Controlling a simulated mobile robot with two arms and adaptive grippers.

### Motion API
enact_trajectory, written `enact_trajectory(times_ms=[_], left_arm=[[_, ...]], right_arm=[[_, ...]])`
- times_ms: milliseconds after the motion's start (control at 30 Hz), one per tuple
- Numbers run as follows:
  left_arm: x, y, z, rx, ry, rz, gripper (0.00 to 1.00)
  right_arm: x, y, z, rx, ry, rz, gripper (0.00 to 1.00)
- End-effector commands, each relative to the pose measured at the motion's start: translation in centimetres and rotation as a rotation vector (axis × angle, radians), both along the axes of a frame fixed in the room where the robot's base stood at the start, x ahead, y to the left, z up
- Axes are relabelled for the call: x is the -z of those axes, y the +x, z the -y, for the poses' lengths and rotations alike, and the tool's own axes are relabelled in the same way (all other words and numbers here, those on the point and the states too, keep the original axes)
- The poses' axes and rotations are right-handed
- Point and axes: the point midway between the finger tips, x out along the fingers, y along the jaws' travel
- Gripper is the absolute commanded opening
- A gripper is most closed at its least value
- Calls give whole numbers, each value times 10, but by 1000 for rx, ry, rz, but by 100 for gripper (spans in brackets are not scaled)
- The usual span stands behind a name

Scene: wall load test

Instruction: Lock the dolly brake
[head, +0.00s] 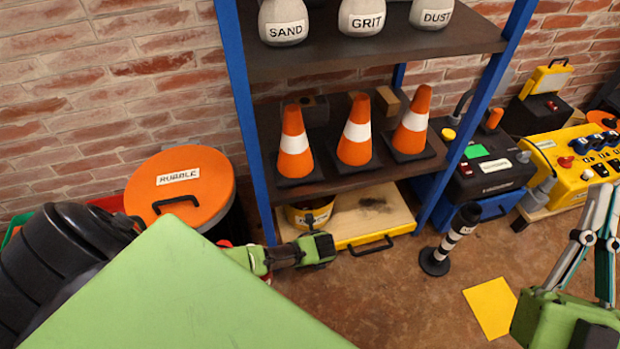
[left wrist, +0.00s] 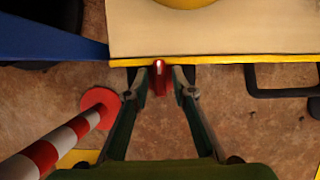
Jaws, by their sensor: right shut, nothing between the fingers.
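The dolly (head: 378,208) is a low wooden platform with a yellow edge and a black handle, under the shelf. Its deck and edge also show in the left wrist view (left wrist: 230,30). A small red lever with a pale tip (left wrist: 161,80), apparently the brake, sticks out at the yellow edge. My left gripper (left wrist: 164,78) is at that edge, its fingertips on either side of the lever; whether they touch it is unclear. In the head view my left gripper (head: 320,247) hides that spot. My right gripper (head: 603,195) is shut and empty, raised at the right.
A yellow bucket (head: 308,214) stands on the dolly. A red-and-white post (left wrist: 50,152) is left of my left gripper; a black-and-white post (head: 458,235) stands right of the dolly. The blue-framed shelf (head: 300,65) holds cones and sacks above.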

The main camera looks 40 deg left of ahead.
Motion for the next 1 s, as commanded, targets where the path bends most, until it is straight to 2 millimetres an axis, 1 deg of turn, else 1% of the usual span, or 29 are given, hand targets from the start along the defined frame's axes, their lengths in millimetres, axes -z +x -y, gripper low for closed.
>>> enact_trajectory(times_ms=[33,67,433,567,800,900,1000], left_arm=[[0,0,0,0,0,0,7],[0,0,0,0,0,0,0],[-1,0,1,-22,0,0,0],[-1,0,0,-69,1,-1,0],[-1,2,1,-237,1,-1,0],[-1,2,2,-328,0,-1,0],[0,3,2,-425,1,-1,0]], right_arm=[[0,0,0,0,0,0,0],[0,0,0,0,0,0,0],[1,2,0,1,-2,-11,0],[8,7,-1,2,-15,-53,0],[29,20,-1,10,-47,-165,0],[35,23,-2,11,-55,-192,0],[36,23,-2,11,-55,-194,0]])
